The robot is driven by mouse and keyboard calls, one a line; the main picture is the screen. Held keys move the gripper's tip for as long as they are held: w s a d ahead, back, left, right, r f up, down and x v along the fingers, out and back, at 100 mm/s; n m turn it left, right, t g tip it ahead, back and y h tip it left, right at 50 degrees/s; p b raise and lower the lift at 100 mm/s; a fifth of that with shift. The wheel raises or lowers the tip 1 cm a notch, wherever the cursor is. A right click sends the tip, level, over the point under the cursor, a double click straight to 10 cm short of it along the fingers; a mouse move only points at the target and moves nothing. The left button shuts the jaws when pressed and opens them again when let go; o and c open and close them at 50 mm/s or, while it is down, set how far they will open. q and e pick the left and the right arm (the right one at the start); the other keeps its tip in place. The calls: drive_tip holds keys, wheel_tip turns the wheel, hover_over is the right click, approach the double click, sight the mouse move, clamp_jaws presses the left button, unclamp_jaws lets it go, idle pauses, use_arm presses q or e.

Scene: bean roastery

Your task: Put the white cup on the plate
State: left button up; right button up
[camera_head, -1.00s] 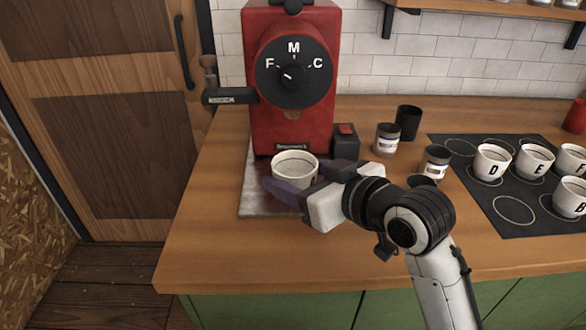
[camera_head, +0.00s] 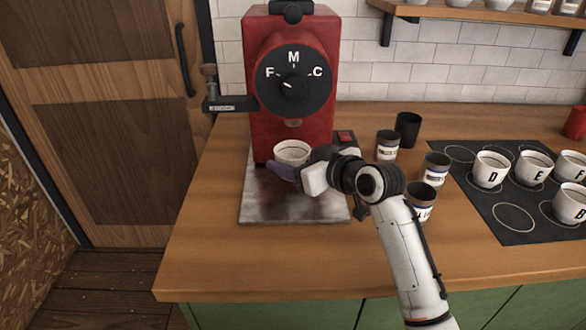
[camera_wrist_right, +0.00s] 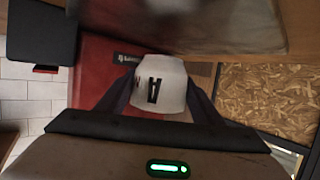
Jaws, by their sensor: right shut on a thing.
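The white cup (camera_head: 292,152) is upright close in front of the red grinder, over the back part of the grey metal plate (camera_head: 280,208). My right gripper (camera_head: 284,170) is shut on the cup, with its dark fingers around the cup's sides. My left gripper is not in view.
The red grinder (camera_head: 262,125) with its dial stands behind the plate. Small jars (camera_head: 387,147) and a black cup (camera_head: 408,129) stand to the right. A dark mat (camera_head: 485,208) holds several lettered cups. The wooden counter's front left is clear.

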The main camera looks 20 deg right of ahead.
drive_tip(key=shift+f, duration=0.9)
drive_tip(key=shift+w+d+f, duration=0.1)
drive_tip(key=shift+w+f, duration=0.05)
drive_tip(key=shift+f, duration=0.2)
drive_tip(key=shift+f, duration=0.1)
drive_tip(key=o, duration=1.2)
drive_tip(key=v, duration=1.2)
